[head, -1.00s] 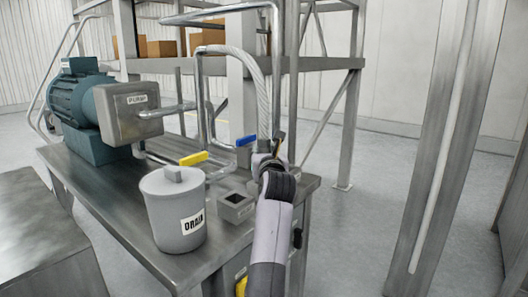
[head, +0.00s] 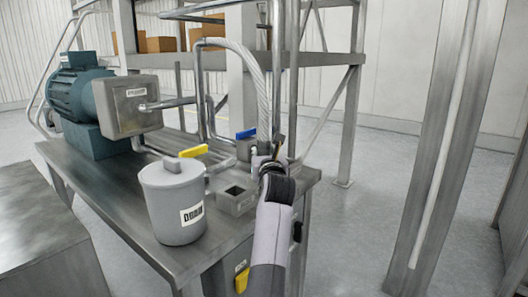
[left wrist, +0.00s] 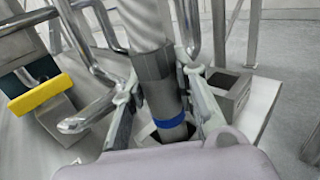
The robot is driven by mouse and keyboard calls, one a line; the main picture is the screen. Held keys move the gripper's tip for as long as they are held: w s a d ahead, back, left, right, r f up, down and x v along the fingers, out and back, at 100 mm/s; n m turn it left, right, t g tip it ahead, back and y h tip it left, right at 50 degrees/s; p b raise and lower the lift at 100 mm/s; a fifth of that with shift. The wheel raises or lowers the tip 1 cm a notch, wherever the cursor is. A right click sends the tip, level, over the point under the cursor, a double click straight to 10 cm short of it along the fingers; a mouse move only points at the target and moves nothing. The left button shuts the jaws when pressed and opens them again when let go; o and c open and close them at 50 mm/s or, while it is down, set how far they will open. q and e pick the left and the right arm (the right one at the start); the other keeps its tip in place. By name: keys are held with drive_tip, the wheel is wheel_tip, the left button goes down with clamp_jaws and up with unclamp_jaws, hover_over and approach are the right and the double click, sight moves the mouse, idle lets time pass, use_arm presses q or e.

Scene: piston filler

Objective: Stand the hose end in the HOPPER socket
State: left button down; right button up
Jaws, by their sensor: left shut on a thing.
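My left gripper (head: 272,160) is shut on the hose end (left wrist: 165,100) above the right end of the metal bench. The hose end is a grey cylinder with a blue band, roughly upright between the fingers in the left wrist view (left wrist: 160,112). The pale ribbed hose (head: 262,80) arches up and left from it. A dark opening shows around its lower tip; I cannot tell whether the tip is inside. Another square socket (left wrist: 232,82) stands to the right in the wrist view. In the head view, a socket box (head: 236,202) stands beside the lidded pot. I cannot read a HOPPER label.
The lidded pot (head: 174,205) stands at the bench front. A yellow valve handle (head: 188,152), a blue handle (head: 246,133) and steel pipes crowd the area left of my gripper. The pump (head: 85,100) is at the back left. Open floor lies right of the bench.

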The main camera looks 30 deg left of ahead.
use_arm(q)
drive_tip(key=c, duration=1.3)
unclamp_jaws()
drive_tip(key=shift+c, duration=0.2)
drive_tip(key=shift+o, duration=0.7)
drive_tip(key=shift+f, duration=0.1)
wheel_tip(320, 180, up, 13)
drive_tip(key=p, duration=1)
